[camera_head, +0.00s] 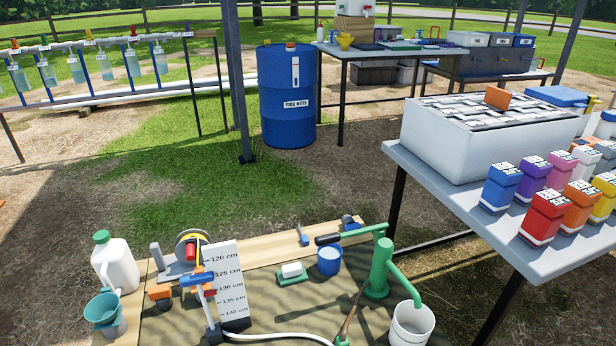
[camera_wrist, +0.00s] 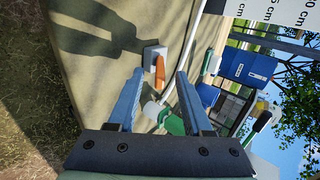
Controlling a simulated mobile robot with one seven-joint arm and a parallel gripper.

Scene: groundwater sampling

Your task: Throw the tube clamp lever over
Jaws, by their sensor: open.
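In the wrist view, a small pale block with an orange lever (camera_wrist: 159,73) sits on the tan mat (camera_wrist: 110,62). It looks like the tube clamp. The lever appears beyond the fingertips, within the gap between them and apart from both. Its exact tilt is hard to tell. My gripper (camera_wrist: 160,76) is open, with two blue fingers and nothing between them. The wrist picture is turned sideways.
A depth scale board (camera_head: 229,284), a reel (camera_head: 192,245) and a white jug (camera_head: 115,265) stand at the left of the mat. A green hand pump (camera_head: 380,265) and white bucket (camera_head: 411,324) stand at the right. A white hose (camera_head: 285,337) crosses the front.

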